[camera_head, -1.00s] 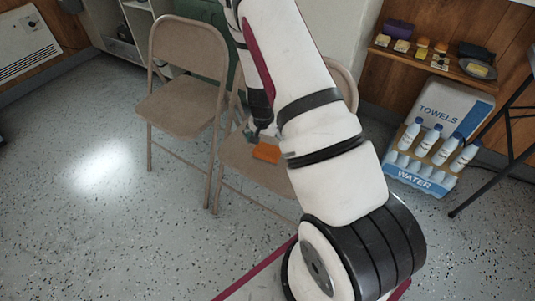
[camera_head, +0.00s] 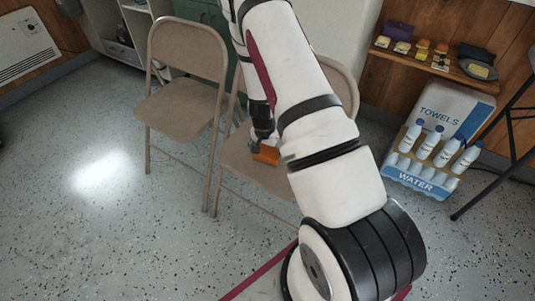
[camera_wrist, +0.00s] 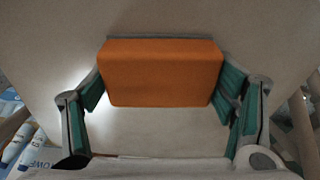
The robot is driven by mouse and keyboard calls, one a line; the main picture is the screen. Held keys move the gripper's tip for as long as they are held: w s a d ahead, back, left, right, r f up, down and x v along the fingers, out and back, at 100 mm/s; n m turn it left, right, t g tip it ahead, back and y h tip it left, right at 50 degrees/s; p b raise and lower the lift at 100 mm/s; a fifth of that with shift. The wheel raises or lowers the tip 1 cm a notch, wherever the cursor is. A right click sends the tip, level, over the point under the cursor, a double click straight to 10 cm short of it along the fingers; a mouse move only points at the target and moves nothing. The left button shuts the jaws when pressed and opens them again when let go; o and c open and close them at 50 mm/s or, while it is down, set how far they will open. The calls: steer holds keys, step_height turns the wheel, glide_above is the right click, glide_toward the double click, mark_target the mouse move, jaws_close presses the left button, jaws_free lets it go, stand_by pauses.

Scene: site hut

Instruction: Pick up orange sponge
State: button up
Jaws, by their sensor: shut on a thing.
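The orange sponge (camera_wrist: 160,73) is a rectangular block between the green-padded fingers of my gripper (camera_wrist: 162,92) in the wrist view. The pads press on its left and right ends. In the head view the sponge (camera_head: 266,155) shows at the seat of the right folding chair (camera_head: 238,155), with my gripper (camera_head: 262,148) on it. My arm hides part of that chair. I cannot tell whether the sponge still touches the seat.
A second tan folding chair (camera_head: 180,105) stands to the left. At the right are a water bottle crate (camera_head: 418,179), a towels box (camera_head: 455,110) and a wooden shelf (camera_head: 450,68) with small items. The speckled floor (camera_head: 90,230) at the left is clear.

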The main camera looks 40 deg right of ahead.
mark_target(269, 152)
steer(key=shift+r, duration=0.55)
steer(key=r+p, duration=0.1)
steer(key=s+r, duration=0.1)
steer(key=shift+r+p, duration=0.35)
steer(key=s+a, duration=0.1)
steer(key=s, duration=0.4)
steer(key=s+a+p, duration=0.1)
steer(key=s, duration=0.3)
steer(key=s+a+r, duration=0.1)
steer(key=s+a, duration=0.1)
steer(key=s, duration=0.3)
steer(key=shift+s+r, duration=0.1)
steer(key=shift+s, duration=0.2)
